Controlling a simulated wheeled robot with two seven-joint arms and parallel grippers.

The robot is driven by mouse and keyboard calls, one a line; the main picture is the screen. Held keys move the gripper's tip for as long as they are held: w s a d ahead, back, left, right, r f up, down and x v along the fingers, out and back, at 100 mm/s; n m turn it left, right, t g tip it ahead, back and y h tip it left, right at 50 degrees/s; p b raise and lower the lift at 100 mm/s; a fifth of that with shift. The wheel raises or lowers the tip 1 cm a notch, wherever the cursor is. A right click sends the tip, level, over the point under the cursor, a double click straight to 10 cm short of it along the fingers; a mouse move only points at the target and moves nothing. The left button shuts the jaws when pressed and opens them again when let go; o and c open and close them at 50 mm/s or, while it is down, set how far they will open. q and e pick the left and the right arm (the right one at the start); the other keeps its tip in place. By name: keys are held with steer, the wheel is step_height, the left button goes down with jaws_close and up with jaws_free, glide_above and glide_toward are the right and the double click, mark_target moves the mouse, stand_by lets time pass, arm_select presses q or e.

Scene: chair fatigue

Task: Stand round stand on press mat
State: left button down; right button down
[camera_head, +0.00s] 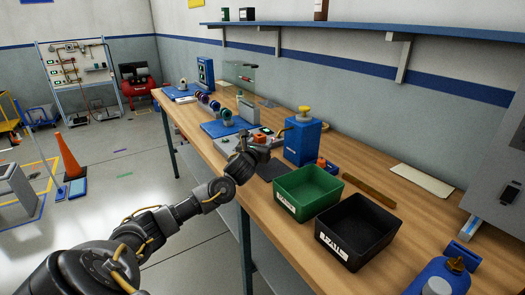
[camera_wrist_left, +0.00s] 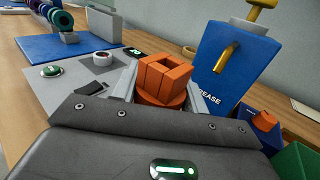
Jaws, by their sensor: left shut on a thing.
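My left gripper (camera_head: 259,150) is shut on an orange piece with a round base and blocky top, which looks like the round stand (camera_wrist_left: 162,80). In the left wrist view it sits upright between the fingers (camera_wrist_left: 160,92); its orange top also shows in the head view (camera_head: 260,139). The gripper is over the workbench, by a grey panel (camera_wrist_left: 75,75) with a green button, a small screen and a round grey part. The right gripper is out of view.
A blue grease box (camera_head: 302,142) with a yellow knob stands close behind the gripper. A small blue box with an orange knob (camera_wrist_left: 264,122) is next to it. A green bin (camera_head: 308,190) and a black bin (camera_head: 355,230) stand nearer. A blue mat with rings is farther back.

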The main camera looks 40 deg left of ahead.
arm_select(q)
steer(key=shift+w, duration=0.1)
steer(key=f, duration=0.3)
steer(key=shift+w+d+p, duration=0.1)
steer(key=shift+w+p, duration=0.1)
steer(key=shift+p, duration=0.2)
steer(key=shift+f, duration=0.25)
steer(key=c, duration=0.7)
jaws_free()
steer(key=shift+s, duration=0.1)
steer(key=shift+c, duration=0.2)
steer(key=shift+f, duration=0.1)
